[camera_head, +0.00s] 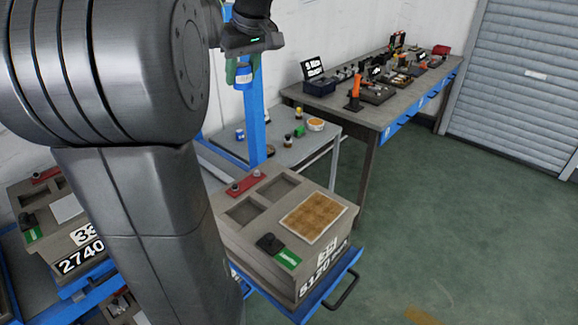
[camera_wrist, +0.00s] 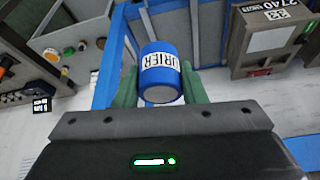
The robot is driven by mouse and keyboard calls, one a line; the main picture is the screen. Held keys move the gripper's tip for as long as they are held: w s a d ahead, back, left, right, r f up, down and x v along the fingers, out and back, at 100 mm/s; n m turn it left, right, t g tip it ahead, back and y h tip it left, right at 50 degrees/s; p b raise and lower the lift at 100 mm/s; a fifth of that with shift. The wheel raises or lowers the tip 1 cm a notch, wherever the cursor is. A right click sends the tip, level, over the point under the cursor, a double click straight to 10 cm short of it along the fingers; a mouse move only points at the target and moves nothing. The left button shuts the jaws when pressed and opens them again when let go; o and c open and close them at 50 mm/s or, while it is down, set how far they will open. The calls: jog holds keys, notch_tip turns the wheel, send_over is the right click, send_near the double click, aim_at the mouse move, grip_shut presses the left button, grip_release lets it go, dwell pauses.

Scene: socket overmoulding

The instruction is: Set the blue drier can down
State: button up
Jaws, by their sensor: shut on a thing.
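The blue drier can (camera_head: 246,78) has a white label band; in the wrist view the can (camera_wrist: 158,58) shows the letters "URIER" on it. My gripper (camera_head: 242,70) is shut on the can, with a green finger on either side of it in the wrist view. The can is held in the air, in front of the blue post and above the grey side table (camera_head: 270,150). The post hides part of the table from the head view.
A moulding box (camera_head: 328,262) stands in front; a long workbench (camera_head: 372,115) stands behind. The blue post (camera_head: 254,125) is close to the can.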

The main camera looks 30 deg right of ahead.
jog(key=b, duration=0.4)
send_over(276, 190)
jog(key=s, duration=0.1)
notch_tip(276, 190, down, 20)
jog(key=f, duration=0.6)
jog(key=shift+s+d, duration=0.2)
jog(key=shift+f, duration=2.15)
jog(key=shift+f, duration=0.25)
jog(key=o, duration=1)
jog(key=shift+r, duration=0.1)
